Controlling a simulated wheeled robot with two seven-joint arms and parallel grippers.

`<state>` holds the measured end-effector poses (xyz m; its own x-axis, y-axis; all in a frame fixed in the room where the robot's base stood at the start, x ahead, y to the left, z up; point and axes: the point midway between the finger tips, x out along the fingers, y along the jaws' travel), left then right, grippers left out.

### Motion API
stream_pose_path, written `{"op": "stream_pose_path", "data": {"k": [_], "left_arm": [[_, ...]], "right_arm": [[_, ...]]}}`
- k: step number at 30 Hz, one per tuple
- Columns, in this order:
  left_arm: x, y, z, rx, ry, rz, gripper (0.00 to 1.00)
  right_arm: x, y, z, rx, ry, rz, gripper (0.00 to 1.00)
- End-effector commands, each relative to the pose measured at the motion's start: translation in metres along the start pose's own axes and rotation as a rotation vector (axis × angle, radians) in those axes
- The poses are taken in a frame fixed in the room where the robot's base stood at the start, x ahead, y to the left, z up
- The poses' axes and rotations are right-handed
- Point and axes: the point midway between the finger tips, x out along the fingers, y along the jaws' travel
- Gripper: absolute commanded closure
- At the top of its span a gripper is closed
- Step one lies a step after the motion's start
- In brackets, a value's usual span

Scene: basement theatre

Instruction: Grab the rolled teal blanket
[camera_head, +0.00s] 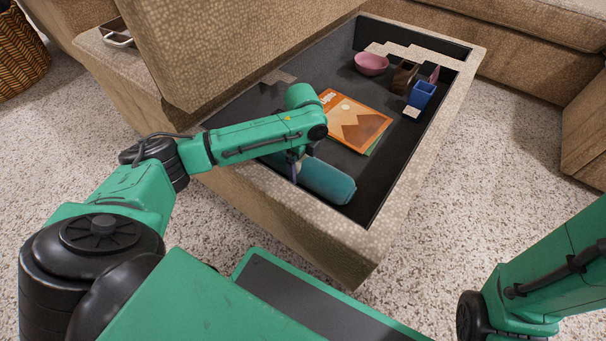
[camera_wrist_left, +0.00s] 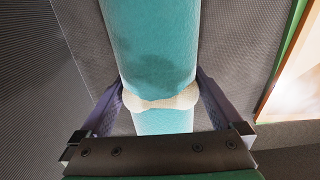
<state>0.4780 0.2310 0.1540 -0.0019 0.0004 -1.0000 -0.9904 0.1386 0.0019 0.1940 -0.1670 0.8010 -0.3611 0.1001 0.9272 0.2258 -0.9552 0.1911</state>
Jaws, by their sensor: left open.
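The rolled teal blanket (camera_head: 328,180) lies at the near end of the dark interior of an open storage ottoman. My left gripper (camera_head: 295,170) reaches down over it, and my arm hides part of the roll. In the left wrist view the blanket (camera_wrist_left: 150,45) runs between the fingers of my left gripper (camera_wrist_left: 160,95), with a pale band (camera_wrist_left: 160,102) around it. The fingers stand open, one on each side of the roll. Whether they touch it I cannot tell. My right gripper is out of view; only part of that arm shows at the lower right.
The open ottoman (camera_head: 330,240) has raised walls around its dark inside. An orange book (camera_head: 352,122) lies beyond the blanket. Farther back are a pink bowl (camera_head: 371,63), a brown holder (camera_head: 403,76) and a blue cup (camera_head: 422,95). The raised lid (camera_head: 230,45) stands at the left.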

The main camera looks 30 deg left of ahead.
Motion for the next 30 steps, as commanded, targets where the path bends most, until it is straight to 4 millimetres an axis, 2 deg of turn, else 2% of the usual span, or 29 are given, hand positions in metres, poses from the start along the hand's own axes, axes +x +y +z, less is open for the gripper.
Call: {"op": "stream_pose_path", "data": {"k": [3,4,8,9,10,16,19,23,27,29,30], "left_arm": [[-0.003,0.000,0.000,0.000,0.000,-0.001,0.00],[-0.003,0.000,0.000,-0.001,0.000,-0.001,0.08],[-0.003,0.000,0.000,0.000,0.000,-0.001,0.57],[-0.003,0.000,0.000,0.000,0.000,-0.001,0.73],[-0.003,0.000,0.000,0.000,0.000,-0.001,0.82],[-0.004,-0.001,0.000,-0.001,0.000,-0.002,0.82],[-0.014,-0.001,0.000,0.000,0.000,-0.002,0.82],[-0.043,-0.001,0.000,0.000,0.001,-0.004,0.82],[-0.083,-0.001,-0.001,0.001,0.001,-0.003,0.82],[-0.096,-0.001,-0.001,0.000,0.002,-0.003,0.82],[-0.103,0.000,-0.001,-0.002,0.001,-0.002,0.82]], "right_arm": [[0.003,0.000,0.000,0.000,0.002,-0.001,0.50],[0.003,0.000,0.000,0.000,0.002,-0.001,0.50],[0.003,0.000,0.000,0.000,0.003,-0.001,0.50],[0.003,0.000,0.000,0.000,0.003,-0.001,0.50],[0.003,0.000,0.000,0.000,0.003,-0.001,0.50],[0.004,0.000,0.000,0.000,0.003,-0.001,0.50],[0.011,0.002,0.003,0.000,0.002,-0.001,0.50],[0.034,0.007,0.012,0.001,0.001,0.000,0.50],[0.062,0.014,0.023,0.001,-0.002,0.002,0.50],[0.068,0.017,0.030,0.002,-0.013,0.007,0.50],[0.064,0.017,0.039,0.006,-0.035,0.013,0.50]]}}
